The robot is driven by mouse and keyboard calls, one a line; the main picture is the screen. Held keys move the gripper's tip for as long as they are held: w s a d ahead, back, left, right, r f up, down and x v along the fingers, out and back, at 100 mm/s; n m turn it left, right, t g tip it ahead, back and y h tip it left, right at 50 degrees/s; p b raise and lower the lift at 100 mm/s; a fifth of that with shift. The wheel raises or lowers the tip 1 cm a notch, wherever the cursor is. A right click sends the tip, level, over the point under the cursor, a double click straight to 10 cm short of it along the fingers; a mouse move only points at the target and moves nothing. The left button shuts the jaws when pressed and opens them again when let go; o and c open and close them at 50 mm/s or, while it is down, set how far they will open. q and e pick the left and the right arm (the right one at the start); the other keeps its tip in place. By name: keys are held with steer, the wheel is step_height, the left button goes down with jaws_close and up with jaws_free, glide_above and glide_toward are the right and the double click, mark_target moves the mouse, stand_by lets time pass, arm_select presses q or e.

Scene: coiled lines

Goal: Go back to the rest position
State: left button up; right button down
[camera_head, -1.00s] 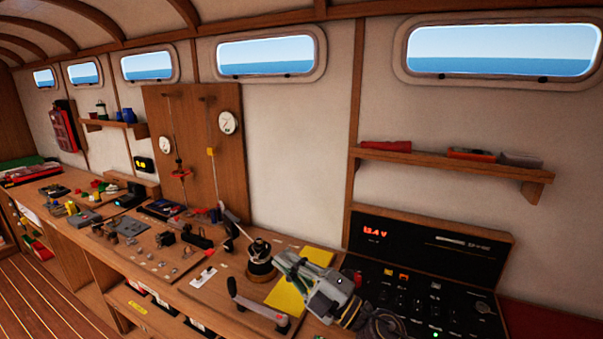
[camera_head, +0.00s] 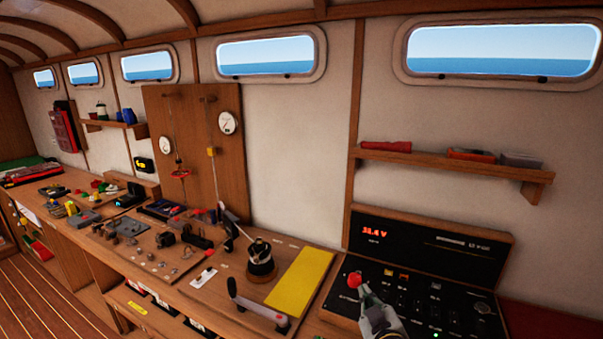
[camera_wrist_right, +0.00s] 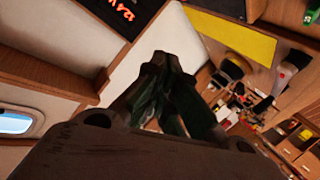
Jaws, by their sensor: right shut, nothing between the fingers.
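My right gripper (camera_head: 362,291) is at the lower right of the head view, in front of the black switch panel (camera_head: 400,290). Its fingers are together and hold nothing. A red knob-like thing (camera_head: 355,278) shows right at the fingertips; I cannot tell whether they touch it. In the right wrist view the closed dark fingers (camera_wrist_right: 162,65) point up the picture, with the yellow mat (camera_wrist_right: 232,35) beyond them to the right. My left gripper is not in view.
The yellow mat (camera_head: 301,283) lies bare on the bench, left of the panel. A winch-like drum (camera_head: 261,262) and a crank handle (camera_head: 257,307) stand further left. A shelf (camera_head: 450,160) with a red torch (camera_head: 386,146) hangs above the panel. Small parts crowd the bench at left.

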steer(key=s+d+f+m+g, duration=0.25)
steer(key=s+f+g, duration=0.35)
steer(key=s+f, duration=0.4)
steer(key=s+d+f+m+g, duration=0.1)
steer(key=s+d+f+g, duration=0.2)
steer(key=s+f+g, duration=0.65)
steer(key=s+f+t, duration=0.1)
steer(key=s+f, duration=0.1)
steer(key=f, duration=1.4)
steer(key=s+f+t, duration=0.1)
steer(key=s+f, duration=0.2)
steer(key=f, duration=1.3)
steer(key=s+d+f, duration=0.2)
steer(key=s+f, duration=0.8)
steer(key=s, duration=0.1)
steer(key=s+d+f+b, duration=0.1)
steer(key=s+d+f, duration=0.1)
steer(key=s+f, duration=0.8)
steer(key=shift+s+d+f+g+h, duration=0.15)
steer(key=shift+s+f+g+h, duration=0.25)
steer(key=shift+s, duration=0.3)
